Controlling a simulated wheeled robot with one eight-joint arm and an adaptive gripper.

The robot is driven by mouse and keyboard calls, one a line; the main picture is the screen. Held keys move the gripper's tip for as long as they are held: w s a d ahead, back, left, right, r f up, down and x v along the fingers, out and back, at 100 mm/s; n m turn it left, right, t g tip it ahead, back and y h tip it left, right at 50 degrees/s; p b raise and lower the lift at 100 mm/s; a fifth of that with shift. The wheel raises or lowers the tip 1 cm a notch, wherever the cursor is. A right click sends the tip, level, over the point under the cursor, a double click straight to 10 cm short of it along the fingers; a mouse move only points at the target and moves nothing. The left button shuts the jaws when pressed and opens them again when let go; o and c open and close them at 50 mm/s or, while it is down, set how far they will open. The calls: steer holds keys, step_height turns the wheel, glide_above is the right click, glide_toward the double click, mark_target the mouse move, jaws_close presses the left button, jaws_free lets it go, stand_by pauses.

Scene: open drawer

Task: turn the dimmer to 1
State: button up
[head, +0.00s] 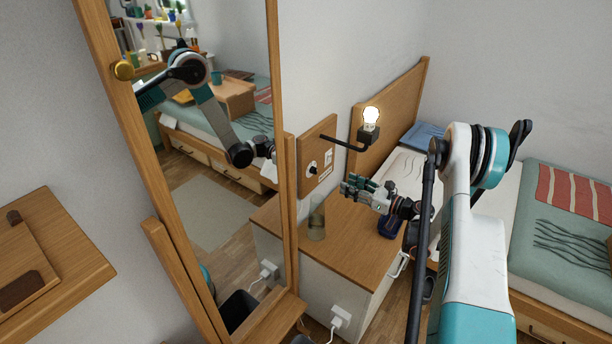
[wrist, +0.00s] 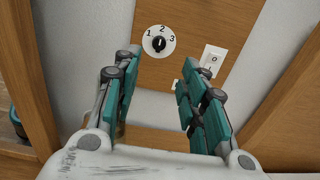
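The dimmer is a black knob (wrist: 159,45) on a white round dial marked 1, 2 and 3, fixed to a wooden board (head: 325,136). Its pointer seems to face up towards 2, but it is small. In the head view the dimmer (head: 312,169) shows low on the board, left of my gripper (head: 352,188). In the wrist view my gripper (wrist: 153,75) is open, its two teal fingers apart with nothing between them. The dial shows just beyond the fingertips, clear of both. A lit bulb (head: 370,118) sits on a black arm from the board.
A white switch (wrist: 213,60) is right of the dial. Below the board is a wooden-topped cabinet (head: 350,240) with a clear glass (head: 317,220) and a dark blue object (head: 389,225). A tall wood-framed mirror (head: 215,130) stands left of it; a bed (head: 560,240) is at right.

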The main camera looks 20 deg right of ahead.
mark_target(314, 171)
steer(key=b+x, duration=0.3)
steer(key=x, duration=1)
steer(key=shift+w+a+b, duration=0.25)
steer(key=shift+b, duration=0.15)
steer(key=shift+c, duration=0.3)
jaws_close()
